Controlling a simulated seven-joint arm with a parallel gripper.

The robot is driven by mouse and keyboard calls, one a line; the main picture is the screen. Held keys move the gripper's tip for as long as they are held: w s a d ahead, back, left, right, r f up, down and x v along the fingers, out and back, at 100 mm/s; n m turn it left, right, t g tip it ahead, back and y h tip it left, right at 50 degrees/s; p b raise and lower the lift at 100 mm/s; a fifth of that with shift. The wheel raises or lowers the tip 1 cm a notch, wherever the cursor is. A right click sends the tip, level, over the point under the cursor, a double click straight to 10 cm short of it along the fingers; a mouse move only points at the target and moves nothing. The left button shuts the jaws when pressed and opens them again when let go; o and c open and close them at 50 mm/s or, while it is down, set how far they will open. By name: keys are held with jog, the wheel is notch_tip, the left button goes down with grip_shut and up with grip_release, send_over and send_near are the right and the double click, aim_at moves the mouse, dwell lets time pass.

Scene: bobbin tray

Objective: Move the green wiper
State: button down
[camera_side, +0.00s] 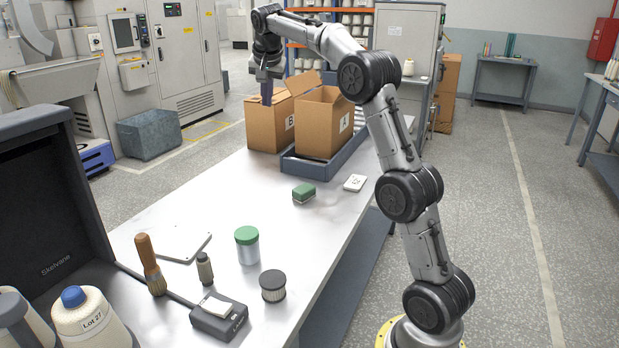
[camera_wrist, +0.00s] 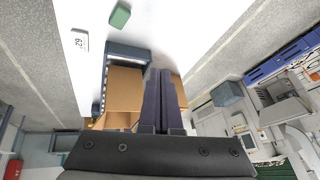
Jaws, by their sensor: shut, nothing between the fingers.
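A second open box, marked A (camera_side: 325,125), stands beside B in a grey-blue tray (camera_side: 318,172). A white numbered card (camera_side: 355,183) lies right of the wiper. A green-lidded jar (camera_side: 247,246), brush (camera_side: 149,262) and black-topped cup (camera_side: 273,286) stand nearer the front.

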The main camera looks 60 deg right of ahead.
jog(key=w+d+f+m+g, duration=0.1)
jog(key=d+f+m+g, duration=0.1)
jog(key=d+f, duration=0.95)
jog(key=shift+m+g+y, duration=0.4)
jog(key=shift+m+g, duration=0.3)
jog(key=shift+g, duration=0.1)
jog(key=s+d+f, duration=0.1)
jog(key=d+f, duration=0.2)
jog(key=f, duration=0.3)
jog(key=s+d+f, duration=0.2)
jog(key=d+f, duration=0.2)
jog(key=f, duration=0.3)
jog(key=s+d+f, duration=0.1)
jog(key=d+f, duration=0.3)
jog(key=f, duration=0.3)
jog(key=shift+s+d, duration=0.15)
jog(key=shift+d, duration=0.1)
jog(key=shift+a, duration=1.95)
jog(key=shift+a, duration=0.1)
jog(key=a, duration=2)
jog(key=shift+a, duration=0.15)
